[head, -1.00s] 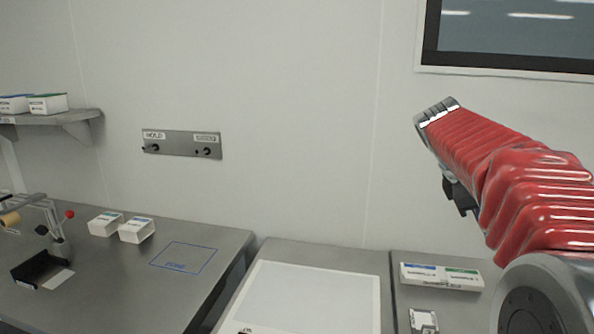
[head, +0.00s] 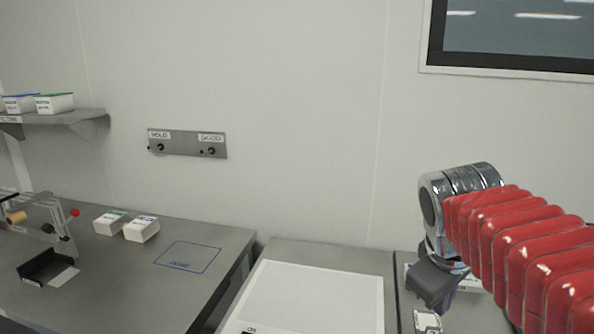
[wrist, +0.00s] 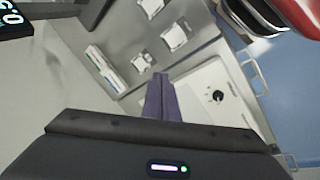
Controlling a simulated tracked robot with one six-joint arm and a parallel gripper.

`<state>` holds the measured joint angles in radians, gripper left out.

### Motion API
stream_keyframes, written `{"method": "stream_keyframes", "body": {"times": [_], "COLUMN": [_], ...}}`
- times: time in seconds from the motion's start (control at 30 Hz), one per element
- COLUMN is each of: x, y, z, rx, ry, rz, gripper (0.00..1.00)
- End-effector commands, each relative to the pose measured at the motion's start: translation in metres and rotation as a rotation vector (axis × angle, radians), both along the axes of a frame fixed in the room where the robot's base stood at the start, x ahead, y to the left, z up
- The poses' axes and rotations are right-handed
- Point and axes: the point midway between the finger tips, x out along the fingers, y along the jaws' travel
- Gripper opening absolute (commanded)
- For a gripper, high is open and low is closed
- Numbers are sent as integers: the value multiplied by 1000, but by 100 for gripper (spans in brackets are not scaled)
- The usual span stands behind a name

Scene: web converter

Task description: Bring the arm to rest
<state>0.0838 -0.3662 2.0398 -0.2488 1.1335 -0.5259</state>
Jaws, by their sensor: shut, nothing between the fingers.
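My arm, in a red ribbed sleeve, reaches in from the right in the head view. My gripper (head: 432,285) hangs at its end, above the right-hand metal bench. In the wrist view its purple-grey fingers (wrist: 162,98) lie together, shut, with nothing between them. The gripper hides part of a white box (head: 470,282) behind it in the head view.
A white-topped unit (head: 315,295) stands in the middle, left of the gripper. The left bench (head: 110,285) holds two white boxes (head: 141,229), a blue outlined area (head: 188,257) and a black tray (head: 45,267). A shelf (head: 60,118) and labelled knob panel (head: 187,143) are on the wall.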

Motion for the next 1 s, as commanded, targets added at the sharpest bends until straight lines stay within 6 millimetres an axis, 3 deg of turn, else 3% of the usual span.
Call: {"method": "stream_keyframes", "body": {"times": [0.6,0.8,1.0], "x": [-83,-96,-97], "y": [76,87,88], "z": [-72,-87,-89], "rx": [366,438,447], "ry": [-202,-228,-229], "rz": [-329,-399,-409], "gripper": [0,0,0]}}
